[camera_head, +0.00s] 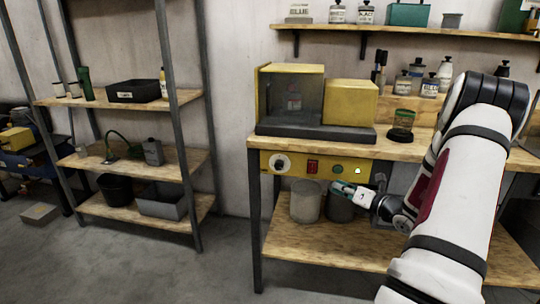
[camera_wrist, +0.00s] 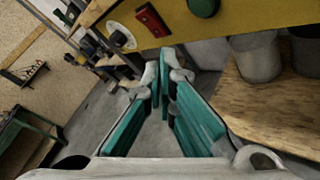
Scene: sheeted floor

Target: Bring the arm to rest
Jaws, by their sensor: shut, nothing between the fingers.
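My gripper (camera_head: 342,188) is in front of the workbench, just below the yellow control panel (camera_head: 318,167), at the height of the gap above the lower shelf. My white arm reaches to it from the right side of the head view. In the wrist view my gripper (camera_wrist: 164,62) shows its teal-padded fingers with their tips together and nothing between them. I cannot tell the exact gap between fingers and panel.
The wooden bench top (camera_head: 400,148) carries a yellow machine (camera_head: 350,102) with a dark window. Grey buckets (camera_head: 306,201) stand on the lower shelf (camera_head: 320,244) close to my gripper. A shelf rack (camera_head: 135,205) stands at the left. The floor (camera_head: 150,262) between them is clear.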

